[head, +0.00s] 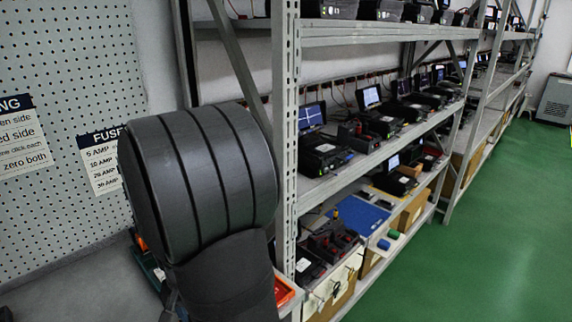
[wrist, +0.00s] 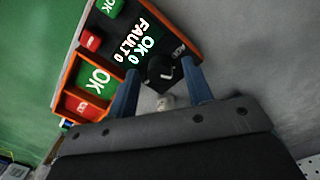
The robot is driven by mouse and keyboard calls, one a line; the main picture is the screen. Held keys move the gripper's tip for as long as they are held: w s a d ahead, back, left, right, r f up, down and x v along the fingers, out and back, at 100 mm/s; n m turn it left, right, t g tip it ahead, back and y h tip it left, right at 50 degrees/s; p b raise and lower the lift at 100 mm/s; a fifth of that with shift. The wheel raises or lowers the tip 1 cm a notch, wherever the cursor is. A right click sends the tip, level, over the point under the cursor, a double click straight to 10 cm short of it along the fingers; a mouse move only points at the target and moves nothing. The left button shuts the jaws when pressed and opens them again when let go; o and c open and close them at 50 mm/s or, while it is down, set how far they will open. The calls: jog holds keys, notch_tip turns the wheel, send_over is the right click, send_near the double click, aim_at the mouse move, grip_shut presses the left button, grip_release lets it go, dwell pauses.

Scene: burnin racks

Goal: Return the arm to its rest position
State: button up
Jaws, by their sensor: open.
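My gripper (wrist: 157,72) shows in the wrist view with two blue fingers spread apart. It is open. A black knob-like part with a white mark (wrist: 162,70) appears in the gap between the fingers, and I cannot tell how far beyond the fingertips it lies. A small pale round thing (wrist: 165,102) shows nearer, between the fingers. In the head view my arm's large dark grey links fill the left middle, and my gripper is not visible there.
In the wrist view a dark panel reading OK 0 and FAULT 0 (wrist: 136,42) adjoins an orange-edged tray (wrist: 63,82) with green and red areas. In the head view, metal racks (head: 288,130) of devices stand right of my arm, a pegboard (head: 70,120) left. Green floor (head: 500,235) is clear.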

jog(key=m, duration=0.3)
jog(key=shift+r, duration=0.65)
jog(key=shift+f, duration=0.65)
jog(key=n, duration=0.9)
jog(key=shift+n, duration=0.4)
